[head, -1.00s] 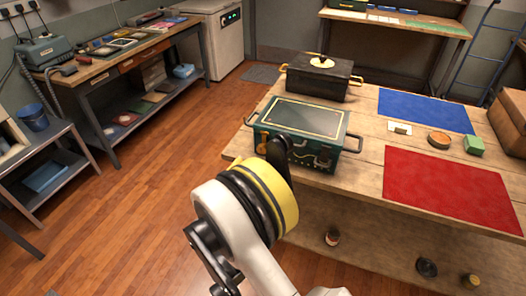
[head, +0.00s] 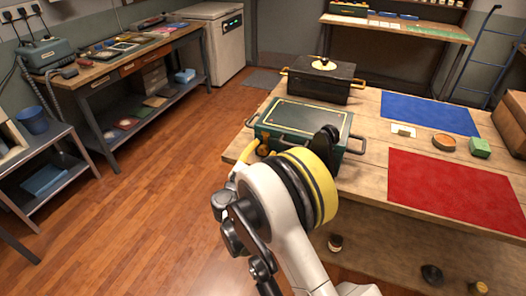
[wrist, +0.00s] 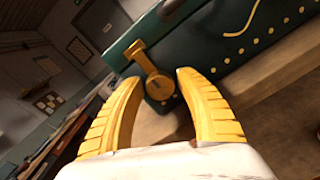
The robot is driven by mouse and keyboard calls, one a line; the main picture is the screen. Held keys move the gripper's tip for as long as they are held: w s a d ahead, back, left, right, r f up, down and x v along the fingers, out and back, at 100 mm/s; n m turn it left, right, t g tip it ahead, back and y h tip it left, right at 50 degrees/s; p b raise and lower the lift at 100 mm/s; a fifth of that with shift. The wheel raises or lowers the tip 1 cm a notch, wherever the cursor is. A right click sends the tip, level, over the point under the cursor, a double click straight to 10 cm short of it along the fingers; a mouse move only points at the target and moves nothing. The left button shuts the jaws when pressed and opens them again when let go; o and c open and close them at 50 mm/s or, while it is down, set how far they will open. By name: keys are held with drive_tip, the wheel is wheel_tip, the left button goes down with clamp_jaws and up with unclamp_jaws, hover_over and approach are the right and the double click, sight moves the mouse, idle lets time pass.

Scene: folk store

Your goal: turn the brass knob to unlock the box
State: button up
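The dark green box (head: 303,119) stands at the near left part of the wooden table, with a gold line on its lid and dark side handles. Its front is partly hidden by my arm in the head view. In the wrist view the brass knob (wrist: 157,84) is a lever-like piece with a round end on the front of the green box (wrist: 205,50). My gripper (wrist: 156,82) is open, with its two yellow fingers apart. The lower end of the knob appears between the fingertips; I cannot tell whether they touch it.
A black box (head: 322,81) with gold handles stands behind the green one. A blue mat (head: 428,113) and a red mat (head: 455,185) lie to the right. Between them are a round orange-rimmed tin (head: 444,142) and a green block (head: 479,148). Open floor lies to the left.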

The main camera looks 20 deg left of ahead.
clamp_jaws()
drive_tip(key=m, duration=1.2)
drive_tip(key=shift+m+y, duration=0.3)
drive_tip(key=shift+m, duration=0.1)
drive_tip(key=m, duration=0.4)
drive_tip(key=shift+r+m, duration=0.1)
drive_tip(key=shift+m, duration=0.2)
idle(0.4)
